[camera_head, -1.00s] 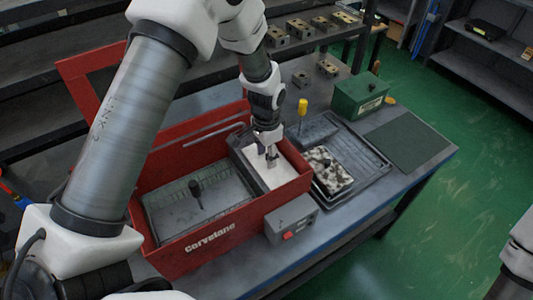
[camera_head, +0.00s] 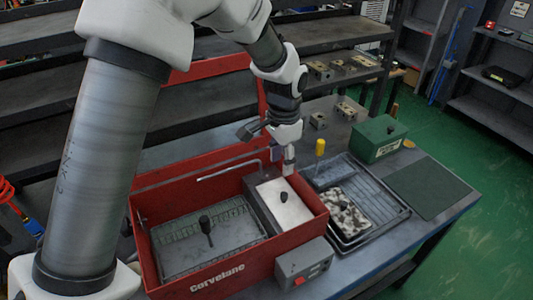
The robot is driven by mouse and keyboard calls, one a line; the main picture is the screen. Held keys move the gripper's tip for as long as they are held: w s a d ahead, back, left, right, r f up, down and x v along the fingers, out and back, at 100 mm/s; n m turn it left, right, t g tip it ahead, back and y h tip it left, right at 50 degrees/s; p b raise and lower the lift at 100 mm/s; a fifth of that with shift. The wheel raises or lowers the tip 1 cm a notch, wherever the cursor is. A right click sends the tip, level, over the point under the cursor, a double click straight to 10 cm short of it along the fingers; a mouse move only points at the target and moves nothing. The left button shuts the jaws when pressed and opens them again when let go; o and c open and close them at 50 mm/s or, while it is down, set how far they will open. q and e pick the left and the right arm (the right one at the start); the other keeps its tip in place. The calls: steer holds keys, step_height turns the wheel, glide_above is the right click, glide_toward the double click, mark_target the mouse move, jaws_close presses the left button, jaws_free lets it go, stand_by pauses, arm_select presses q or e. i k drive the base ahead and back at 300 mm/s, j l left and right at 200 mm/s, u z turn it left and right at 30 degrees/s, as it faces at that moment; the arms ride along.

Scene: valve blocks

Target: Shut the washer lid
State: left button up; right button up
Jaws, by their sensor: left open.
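The red washer (camera_head: 219,284), marked "Corvelane", stands open on the bench. Its red lid (camera_head: 207,68) is raised at the back, partly hidden behind my left arm. Inside lie a grey tray with a black knob (camera_head: 206,225) on the left and a pale plate (camera_head: 296,212) with a black knob on the right. My left gripper (camera_head: 287,158) is open and appears empty, above the back right of the washer and in front of the raised lid's right side. Whether it touches anything cannot be told. My right gripper is out of view.
A grey switch box (camera_head: 304,262) with a red button is at the washer's front right. To the right are a dark tray (camera_head: 376,197) of parts, a yellow-handled tool (camera_head: 320,147), a green box (camera_head: 379,139) and a clear green mat (camera_head: 429,187). Metal blocks (camera_head: 319,121) sit behind.

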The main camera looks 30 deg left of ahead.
mark_target(208, 68)
steer(key=u, duration=1.4)
